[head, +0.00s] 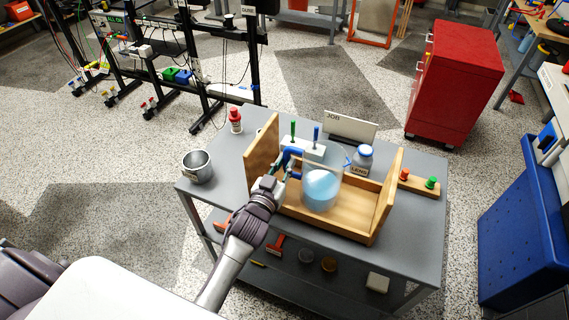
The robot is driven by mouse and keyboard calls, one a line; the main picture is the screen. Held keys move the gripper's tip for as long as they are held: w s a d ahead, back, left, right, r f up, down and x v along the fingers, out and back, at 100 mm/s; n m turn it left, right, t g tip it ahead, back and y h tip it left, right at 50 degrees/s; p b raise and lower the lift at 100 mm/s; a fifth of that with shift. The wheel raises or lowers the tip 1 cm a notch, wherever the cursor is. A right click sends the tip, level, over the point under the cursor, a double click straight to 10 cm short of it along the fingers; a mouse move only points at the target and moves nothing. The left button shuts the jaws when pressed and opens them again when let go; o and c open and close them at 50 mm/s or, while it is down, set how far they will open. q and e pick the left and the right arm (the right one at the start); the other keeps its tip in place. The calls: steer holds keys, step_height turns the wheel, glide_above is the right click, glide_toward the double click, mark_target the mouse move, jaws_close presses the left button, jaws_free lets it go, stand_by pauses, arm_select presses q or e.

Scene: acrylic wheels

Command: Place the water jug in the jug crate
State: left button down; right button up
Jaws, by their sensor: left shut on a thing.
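The water jug (322,187) is clear with light blue water in it and stands upright. In the head view it appears between the two tall end walls of the wooden jug crate (387,196), near the left wall. I cannot tell whether its base touches the crate floor. My left gripper (287,166) reaches in from the left, over the crate's left side, and is shut on the jug at its left side. The fingers partly hide the grasped part. My right gripper is not in view.
The crate stands on a grey cart (415,222). Around it are a metal pot (197,167), a red-capped bottle (235,121), a blue-capped jar (364,158), a sign (350,127) and a wooden strip with coloured knobs (420,183). The cart's right front corner is clear.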

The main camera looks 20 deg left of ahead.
arm_select(q)
steer(key=c, duration=1.1)
jaws_free()
steer(key=shift+r, duration=0.1)
steer(key=shift+s, duration=0.3)
steer(key=s+b, duration=0.1)
steer(key=s, duration=1)
steer(key=shift+s+a+b, duration=0.1)
steer(key=shift+s+b, duration=0.15)
steer(key=shift+b, duration=0.05)
